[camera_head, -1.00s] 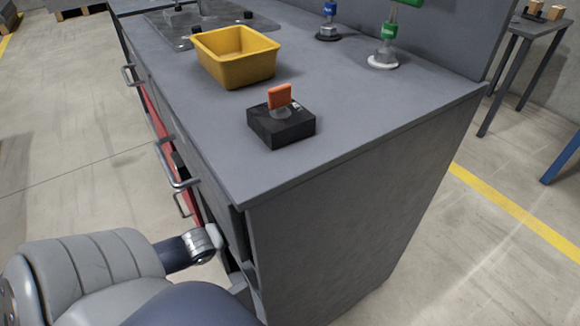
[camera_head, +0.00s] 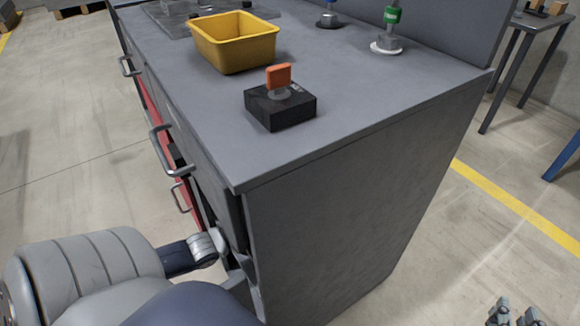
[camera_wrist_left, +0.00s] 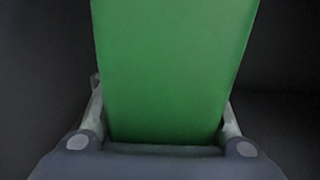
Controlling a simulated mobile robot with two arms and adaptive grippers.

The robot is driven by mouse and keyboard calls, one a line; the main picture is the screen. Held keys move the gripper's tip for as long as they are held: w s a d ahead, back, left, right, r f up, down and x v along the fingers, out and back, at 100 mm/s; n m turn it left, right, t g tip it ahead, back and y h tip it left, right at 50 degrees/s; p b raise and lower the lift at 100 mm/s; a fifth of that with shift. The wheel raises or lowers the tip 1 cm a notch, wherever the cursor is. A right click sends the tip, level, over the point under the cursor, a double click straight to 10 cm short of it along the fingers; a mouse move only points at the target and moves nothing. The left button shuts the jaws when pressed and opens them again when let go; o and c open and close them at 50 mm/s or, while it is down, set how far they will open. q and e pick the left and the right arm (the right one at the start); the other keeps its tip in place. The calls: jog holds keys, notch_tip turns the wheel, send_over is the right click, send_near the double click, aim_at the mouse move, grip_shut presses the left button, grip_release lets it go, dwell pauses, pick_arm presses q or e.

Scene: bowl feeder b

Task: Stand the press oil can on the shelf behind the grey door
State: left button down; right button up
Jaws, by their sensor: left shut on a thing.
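A flat green body, which I take for the press oil can (camera_wrist_left: 175,70), fills the middle of the left wrist view. My left gripper (camera_wrist_left: 162,118) is shut on it, with a finger at each side. The can's top and base are out of that view. In the head view my left arm reaches to the near end of the bench front, where its hand and the can are hidden. My right gripper (camera_head: 516,312) shows at the bottom right edge, its two fingertips apart and nothing between them. I cannot make out the grey door or the shelf clearly.
The grey bench top (camera_head: 350,95) holds a yellow bin (camera_head: 235,52) and a black box with an orange switch (camera_head: 280,105). Drawer handles (camera_head: 160,140) stick out along its front. A small table (camera_head: 525,35) stands at the right.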

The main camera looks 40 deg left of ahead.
jog(key=shift+r, duration=0.1)
pick_arm(q)
jog(key=c, duration=0.9)
grip_release()
jog(key=shift+f, duration=0.1)
jog(key=shift+o, duration=0.2)
pick_arm(e)
jog(key=shift+r, duration=0.1)
pick_arm(q)
jog(key=p+v, duration=0.1)
jog(key=v, duration=0.4)
jog(key=shift+s+p, duration=0.2)
jog(key=shift+p, duration=0.15)
jog(key=p+v, duration=0.1)
jog(key=v, duration=0.5)
jog(key=shift+s+a, duration=0.2)
jog(key=shift+s, duration=0.05)
pick_arm(e)
jog(key=s+d+f+g+h, duration=0.2)
jog(key=s+d+f+g, duration=0.2)
jog(key=s+f+g, duration=0.3)
jog(key=shift+s+f+g, duration=0.4)
jog(key=shift+s+f, duration=1.05)
jog(key=shift+f, duration=0.7)
pick_arm(q)
jog(key=shift+s, duration=0.1)
